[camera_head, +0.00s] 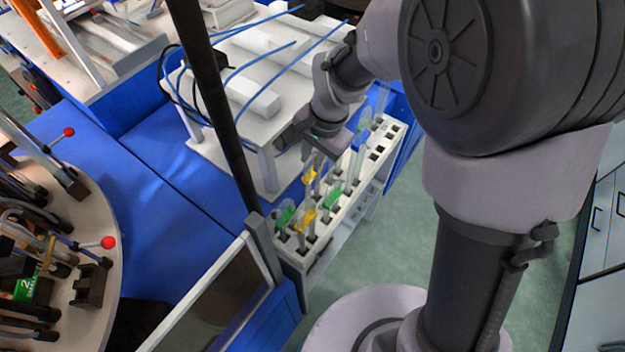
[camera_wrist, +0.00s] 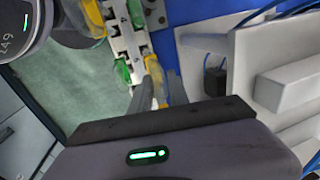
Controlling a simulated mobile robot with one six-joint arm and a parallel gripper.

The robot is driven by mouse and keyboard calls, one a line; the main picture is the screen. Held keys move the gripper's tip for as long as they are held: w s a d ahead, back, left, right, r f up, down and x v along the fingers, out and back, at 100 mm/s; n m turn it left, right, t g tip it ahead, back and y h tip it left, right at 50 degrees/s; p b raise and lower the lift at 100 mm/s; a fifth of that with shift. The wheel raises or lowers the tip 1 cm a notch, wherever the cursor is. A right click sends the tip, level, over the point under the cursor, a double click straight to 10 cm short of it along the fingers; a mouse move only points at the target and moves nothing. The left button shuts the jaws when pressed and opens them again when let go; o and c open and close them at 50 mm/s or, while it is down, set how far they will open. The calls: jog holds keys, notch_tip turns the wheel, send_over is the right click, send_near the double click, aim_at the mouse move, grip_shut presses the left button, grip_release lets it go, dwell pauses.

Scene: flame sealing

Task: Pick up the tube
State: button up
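The tube rack (camera_head: 342,222) is a long pale stand with square holes, holding several clear tubes with yellow or green marks. My gripper (camera_head: 312,160) is above the rack, pointing down at a yellow-marked tube (camera_head: 309,176) in its middle part. In the wrist view, my gripper (camera_wrist: 160,92) shows two grey fingers a little apart, with the yellow-marked tube (camera_wrist: 161,84) between or just behind them. I cannot tell whether the fingers touch it. A green-marked tube (camera_wrist: 123,71) stands close beside the fingers. The rack (camera_wrist: 124,42) runs up the picture there.
A white table (camera_head: 232,130) with white blocks and blue tubing stands just left of the rack. A dark post (camera_head: 220,100) and a framed panel (camera_head: 215,300) stand nearer. A round table (camera_head: 85,210) with clamps and levers is at the left. Green floor (camera_head: 410,270) shows right of the rack.

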grip_shut()
dwell(1.1)
